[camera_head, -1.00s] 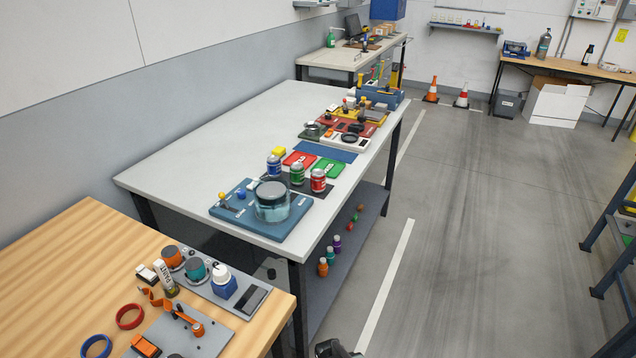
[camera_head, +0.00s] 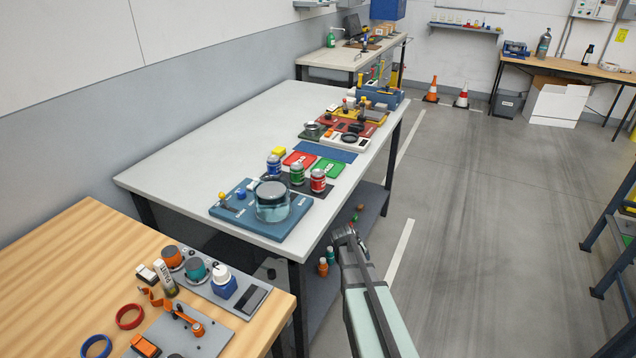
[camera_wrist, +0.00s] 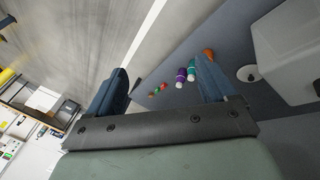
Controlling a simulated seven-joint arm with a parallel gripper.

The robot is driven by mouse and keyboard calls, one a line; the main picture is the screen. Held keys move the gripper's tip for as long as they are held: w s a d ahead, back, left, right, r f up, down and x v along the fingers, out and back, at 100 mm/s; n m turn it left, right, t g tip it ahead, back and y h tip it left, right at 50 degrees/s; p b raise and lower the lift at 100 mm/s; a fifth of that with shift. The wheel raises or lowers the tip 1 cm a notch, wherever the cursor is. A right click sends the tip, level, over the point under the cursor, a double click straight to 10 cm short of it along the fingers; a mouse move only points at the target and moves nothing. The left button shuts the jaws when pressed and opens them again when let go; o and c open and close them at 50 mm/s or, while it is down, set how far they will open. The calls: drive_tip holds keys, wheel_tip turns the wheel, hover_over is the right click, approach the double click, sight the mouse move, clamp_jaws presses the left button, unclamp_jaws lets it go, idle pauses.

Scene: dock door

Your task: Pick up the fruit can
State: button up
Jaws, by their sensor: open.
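Three small cans stand upright on a dark mat on the grey-white table: a blue can (camera_head: 273,166), a green can (camera_head: 297,174) and a red can (camera_head: 318,181). Their labels are too small to read, so I cannot tell which is the fruit can. My gripper (camera_head: 343,234) is beside the table's right edge, to the right of and nearer than the cans. In the wrist view my gripper (camera_wrist: 163,82) shows two dark fingers wide apart with nothing between them held. No can on the tabletop shows in the wrist view.
A blue board (camera_head: 232,211) with a glass vessel (camera_head: 272,203) stands in front of the cans. Red and green trays lie behind them. Several small bottles stand on the lower shelf (camera_wrist: 240,100), including a purple bottle (camera_wrist: 181,77).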

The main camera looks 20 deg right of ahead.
drive_tip(key=w+d+r+t+h, duration=0.1)
drive_tip(key=w+d+r, duration=0.4)
drive_tip(key=r, duration=0.3)
drive_tip(key=w+d+r+t+h, duration=0.1)
drive_tip(key=w+d+r+t, duration=0.1)
drive_tip(key=w+d+r, duration=0.35)
wheel_tip(320, 180, up, 25)
drive_tip(key=n+g+y, duration=0.1)
drive_tip(key=y, duration=0.6)
hover_over(317, 174)
drive_tip(key=s, duration=0.4)
drive_tip(key=x, duration=0.7)
drive_tip(key=shift+w+d, duration=0.35)
drive_tip(key=shift+w, duration=0.05)
drive_tip(key=shift+d+x, duration=0.2)
drive_tip(key=shift+x, duration=1.25)
drive_tip(key=shift+d+x, duration=0.2)
drive_tip(key=shift+x, duration=1.25)
drive_tip(key=c, duration=1.1)
